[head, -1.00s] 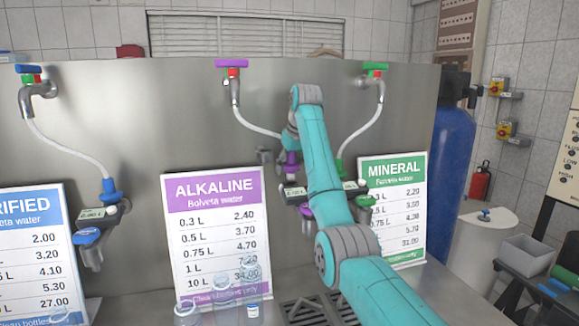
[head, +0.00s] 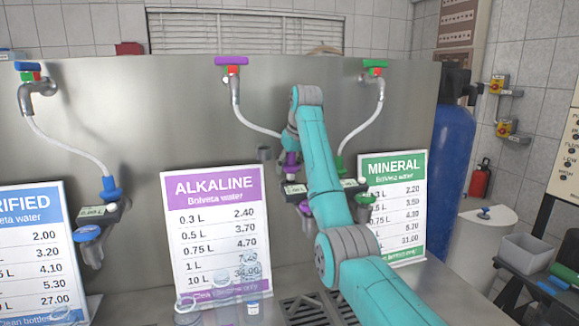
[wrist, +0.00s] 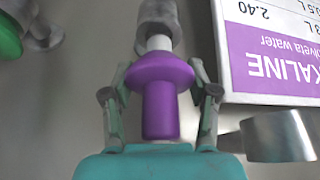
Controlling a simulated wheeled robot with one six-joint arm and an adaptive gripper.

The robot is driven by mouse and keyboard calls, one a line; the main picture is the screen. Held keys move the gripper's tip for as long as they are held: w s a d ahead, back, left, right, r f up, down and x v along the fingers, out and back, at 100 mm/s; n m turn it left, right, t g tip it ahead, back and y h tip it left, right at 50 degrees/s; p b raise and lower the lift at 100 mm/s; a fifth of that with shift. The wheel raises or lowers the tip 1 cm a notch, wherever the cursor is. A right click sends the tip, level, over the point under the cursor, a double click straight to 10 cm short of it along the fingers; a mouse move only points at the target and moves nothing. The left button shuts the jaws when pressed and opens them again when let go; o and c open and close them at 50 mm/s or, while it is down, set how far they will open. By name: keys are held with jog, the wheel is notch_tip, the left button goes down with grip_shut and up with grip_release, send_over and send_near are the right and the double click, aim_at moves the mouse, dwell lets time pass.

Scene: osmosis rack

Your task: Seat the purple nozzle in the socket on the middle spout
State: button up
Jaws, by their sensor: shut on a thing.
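The purple nozzle (wrist: 158,92) is between my gripper's two fingers (wrist: 160,100), which are shut on it in the wrist view. That view is upside down, so the nozzle's white tip points down in the room. The tip meets a grey metal cylinder (wrist: 158,18) in line with it; I cannot tell how deep it sits. In the head view the nozzle (head: 291,160) shows just left of my arm, above the middle spout's small display (head: 294,189). A purple cap (head: 305,208) is below the display.
The ALKALINE sign (head: 215,235) stands left of my arm and the MINERAL sign (head: 393,210) right. An empty metal cup-like holder (wrist: 280,135) is close beside my gripper. A green-capped spout (wrist: 40,32) is on its other side. Clear bottles (head: 187,312) stand in front.

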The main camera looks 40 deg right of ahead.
jog(key=shift+f, duration=0.95)
jog(key=shift+f, duration=0.2)
jog(key=shift+f, duration=0.25)
jog(key=o, duration=1.5)
jog(key=shift+r, duration=0.1)
jog(key=shift+r, duration=3.45)
